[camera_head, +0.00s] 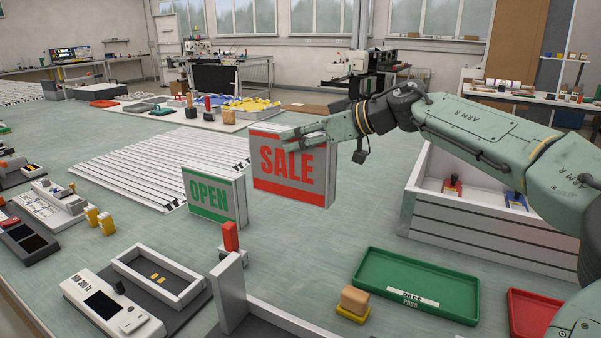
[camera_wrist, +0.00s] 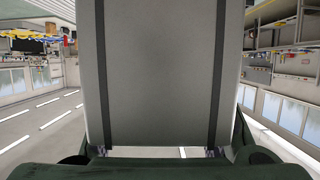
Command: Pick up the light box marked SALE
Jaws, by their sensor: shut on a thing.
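In the wrist view the grey face of the SALE light box (camera_wrist: 158,75), with two dark strips, fills the middle between the fingers of my gripper (camera_wrist: 158,152). Whether its bottom edge touches the table is hard to tell. The OPEN light box (camera_head: 209,194), white with green, stands to its left and nearer.
A white slatted crate (camera_head: 480,235) stands right, under my arm. A green tray (camera_head: 415,285) and a red tray (camera_head: 530,312) lie at front right. A tan block (camera_head: 354,300), a red-topped post (camera_head: 231,237) and a grey device (camera_head: 112,305) are in front. White slats (camera_head: 150,165) lie behind, left.

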